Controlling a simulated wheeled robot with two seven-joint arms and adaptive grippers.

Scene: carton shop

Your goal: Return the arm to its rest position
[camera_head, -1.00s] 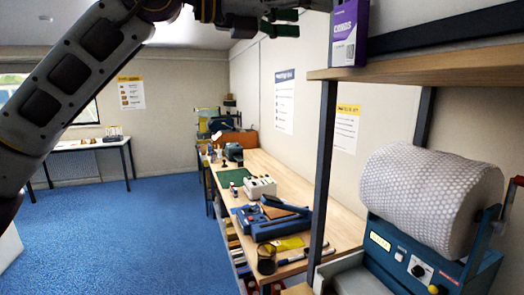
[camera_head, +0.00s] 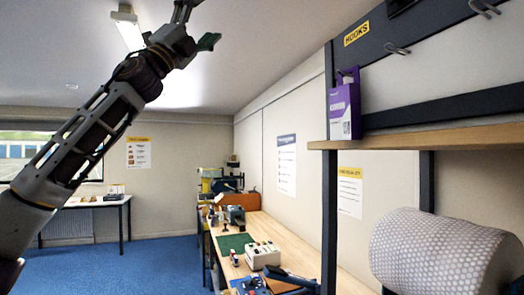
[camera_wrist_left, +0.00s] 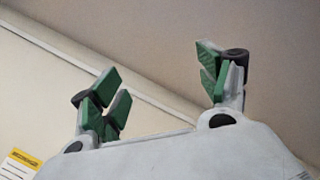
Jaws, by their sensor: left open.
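My left arm comes in from the left in the head view and reaches up toward the ceiling. My left gripper (camera_head: 197,25) is at the top edge of the head view, partly cut off. In the left wrist view, its green-padded fingers (camera_wrist_left: 165,95) are spread wide with nothing between them, against bare wall and ceiling. It is well away from the shelf and the bench. My right gripper does not show.
A purple carton (camera_head: 345,108) stands on the wooden shelf (camera_head: 440,137) at right, below hooks (camera_head: 398,48). A bubble-wrap roll (camera_head: 440,250) is under it. A long bench (camera_head: 262,228) holds tools and boxes. A table (camera_head: 85,203) stands by the window. Blue floor (camera_head: 150,265) is clear.

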